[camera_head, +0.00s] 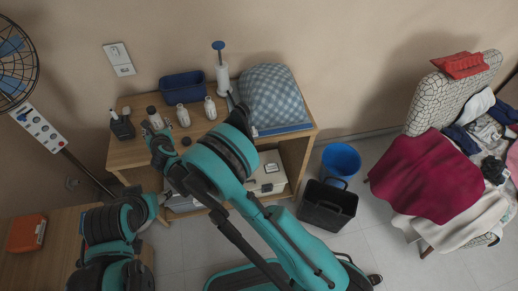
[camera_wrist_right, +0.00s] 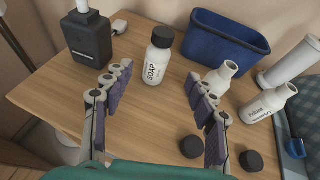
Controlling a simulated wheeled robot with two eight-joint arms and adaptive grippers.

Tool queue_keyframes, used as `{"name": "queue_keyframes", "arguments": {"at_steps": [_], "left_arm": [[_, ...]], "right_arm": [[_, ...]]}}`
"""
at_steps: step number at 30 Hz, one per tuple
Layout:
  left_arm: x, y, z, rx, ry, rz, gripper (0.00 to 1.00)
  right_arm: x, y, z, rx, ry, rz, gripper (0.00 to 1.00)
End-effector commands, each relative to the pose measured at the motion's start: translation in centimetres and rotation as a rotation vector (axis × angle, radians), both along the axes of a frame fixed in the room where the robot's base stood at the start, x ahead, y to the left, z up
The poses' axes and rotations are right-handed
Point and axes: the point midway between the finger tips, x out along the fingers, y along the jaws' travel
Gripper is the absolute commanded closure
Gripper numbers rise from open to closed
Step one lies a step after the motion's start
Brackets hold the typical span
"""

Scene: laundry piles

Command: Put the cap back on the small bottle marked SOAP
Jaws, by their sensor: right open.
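The small white bottle marked SOAP (camera_wrist_right: 155,66) stands upright on the wooden table, with a black cap (camera_wrist_right: 162,37) on its top. It also shows in the head view (camera_head: 154,119). My right gripper (camera_wrist_right: 156,78) is open and empty, its fingers apart on the near side of the SOAP bottle. In the head view the right gripper (camera_head: 160,139) is over the table's left part. Two loose black caps lie on the table, one near the right finger (camera_wrist_right: 191,147) and one farther right (camera_wrist_right: 251,160). My left arm shows at lower left in the head view; its gripper is not visible.
Two uncapped white bottles (camera_wrist_right: 222,78) (camera_wrist_right: 268,104) stand right of the SOAP bottle. A dark dispenser (camera_wrist_right: 89,40) stands at left, a blue bin (camera_wrist_right: 226,45) behind. Bare tabletop (camera_wrist_right: 150,130) lies between the fingers.

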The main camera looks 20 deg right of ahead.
Motion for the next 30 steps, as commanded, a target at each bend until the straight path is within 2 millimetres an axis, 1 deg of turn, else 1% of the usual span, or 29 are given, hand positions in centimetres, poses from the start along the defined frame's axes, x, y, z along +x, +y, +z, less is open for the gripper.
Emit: {"name": "queue_keyframes", "arguments": {"at_steps": [2, 5, 6, 8, 9, 11, 12, 14, 15, 17, 18, 20, 21, 23, 24, 26, 27, 29, 30], "left_arm": [[0.0, 0.0, 0.0, 0.000, 0.000, 0.000, 0.46], [0.0, 0.0, 0.0, 0.000, 0.000, 0.000, 0.46], [0.0, 0.0, 0.0, 0.000, 0.000, 0.000, 0.46], [0.0, 0.0, 0.0, 0.000, 0.000, 0.000, 0.46], [0.0, 0.0, 0.0, 0.000, 0.000, 0.000, 0.46], [0.0, 0.0, 0.0, 0.000, 0.000, 0.000, 0.46], [0.0, 0.0, 0.0, 0.000, 0.000, 0.000, 0.46], [0.0, 0.0, 0.0, 0.000, 0.000, 0.000, 0.46], [0.0, 0.0, 0.0, 0.000, 0.000, 0.000, 0.46], [0.0, 0.0, 0.0, 0.000, 0.000, 0.000, 0.46], [0.0, 0.0, 0.0, 0.000, 0.000, 0.000, 0.46], [0.0, 0.0, 0.0, 0.000, 0.000, 0.000, 0.46], [0.0, 0.0, 0.0, 0.000, 0.000, 0.000, 0.46], [0.0, 0.0, 0.0, 0.000, 0.000, 0.000, 0.46], [0.0, 0.0, 0.0, 0.000, 0.000, 0.000, 0.46], [0.0, 0.0, 0.0, 0.000, 0.000, 0.000, 0.46], [0.0, 0.0, 0.0, 0.000, 0.000, 0.000, 0.46], [0.0, 0.0, 0.0, 0.000, 0.000, 0.000, 0.46], [0.0, 0.0, 0.0, 0.000, 0.000, 0.000, 0.46]], "right_arm": [[0.3, -0.8, 1.6, -0.031, -0.034, 0.009, 0.43], [1.1, -2.5, 5.8, -0.120, -0.129, 0.039, 0.43], [1.3, -3.5, 8.2, -0.175, -0.182, 0.058, 0.43], [1.4, -5.0, 12.0, -0.276, -0.270, 0.093, 0.43], [1.3, -6.0, 14.6, -0.351, -0.330, 0.121, 0.43], [0.7, -7.4, 18.2, -0.472, -0.415, 0.168, 0.43], [0.2, -8.2, 20.3, -0.555, -0.467, 0.200, 0.43], [-0.8, -9.3, 23.1, -0.682, -0.539, 0.252, 0.43], [-1.7, -10.1, 24.6, -0.770, -0.582, 0.290, 0.43], [-3.2, -11.1, 26.5, -0.902, -0.638, 0.349, 0.43], [-4.3, -11.7, 27.4, -0.991, -0.671, 0.392, 0.43], [-6.0, -12.7, 28.4, -1.127, -0.710, 0.460, 0.43], [-7.3, -13.5, 28.8, -1.217, -0.731, 0.508, 0.43], [-9.3, -14.6, 28.8, -1.352, -0.754, 0.586, 0.43], [-10.7, -15.4, 28.6, -1.440, -0.763, 0.641, 0.43], [-12.8, -16.7, 27.9, -1.571, -0.766, 0.730, 0.43], [-14.3, -17.8, 27.2, -1.656, -0.762, 0.794, 0.43], [-16.6, -19.5, 25.9, -1.779, -0.745, 0.895, 0.43], [-18.2, -20.7, 24.8, -1.858, -0.728, 0.968, 0.43]]}}
